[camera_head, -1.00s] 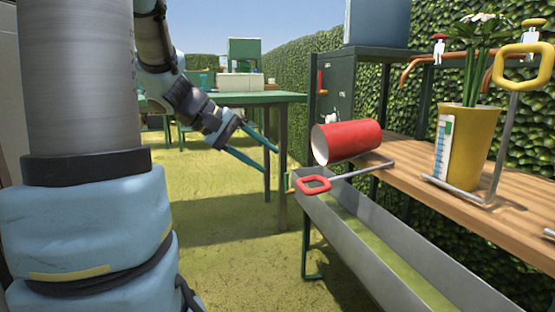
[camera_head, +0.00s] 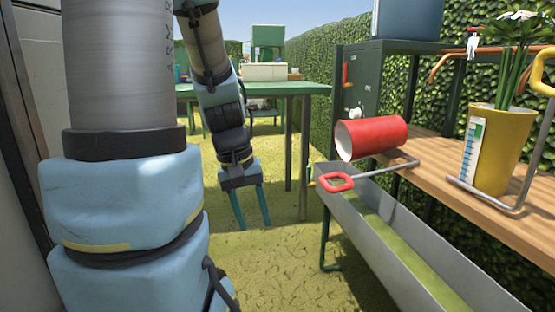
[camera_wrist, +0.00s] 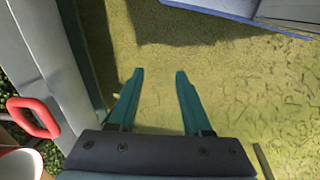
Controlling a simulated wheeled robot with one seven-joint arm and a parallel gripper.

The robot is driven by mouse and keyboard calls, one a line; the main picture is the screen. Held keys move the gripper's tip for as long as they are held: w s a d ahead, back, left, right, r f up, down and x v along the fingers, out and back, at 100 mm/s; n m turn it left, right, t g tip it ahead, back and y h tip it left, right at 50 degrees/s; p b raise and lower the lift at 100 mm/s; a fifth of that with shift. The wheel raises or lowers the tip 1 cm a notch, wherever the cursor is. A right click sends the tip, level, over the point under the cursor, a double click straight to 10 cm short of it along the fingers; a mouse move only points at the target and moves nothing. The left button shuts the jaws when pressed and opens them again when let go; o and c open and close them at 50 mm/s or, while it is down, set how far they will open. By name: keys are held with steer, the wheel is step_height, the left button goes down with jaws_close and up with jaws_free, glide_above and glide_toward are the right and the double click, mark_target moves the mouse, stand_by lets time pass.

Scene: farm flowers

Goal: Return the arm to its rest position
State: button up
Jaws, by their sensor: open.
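My gripper (camera_head: 251,207) hangs pointing down in the middle of the head view, over the grassy ground. Its two teal fingers are apart with nothing between them. In the wrist view, the gripper (camera_wrist: 151,80) also shows open and empty, with bare ground beyond the fingertips. My arm hangs to the left of the shelf and the grey trough and does not touch them in view.
A red cup (camera_head: 371,138) lies on its side on the wooden shelf (camera_head: 430,163). A red-handled bar (camera_head: 336,182) juts out over the grey trough (camera_head: 395,240). A yellow flower pot (camera_head: 490,150) stands at right. A green table (camera_head: 270,90) stands behind. Open grass lies below my gripper.

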step_height(320, 180, up, 36)
steer(key=a+m+t+y+p, duration=0.1)
steer(key=m+y+p, duration=0.1)
steer(key=p, duration=3.6)
steer(key=shift+s+a+p, duration=0.35)
steer(key=shift+s, duration=0.05)
steer(key=shift+r, duration=0.1)
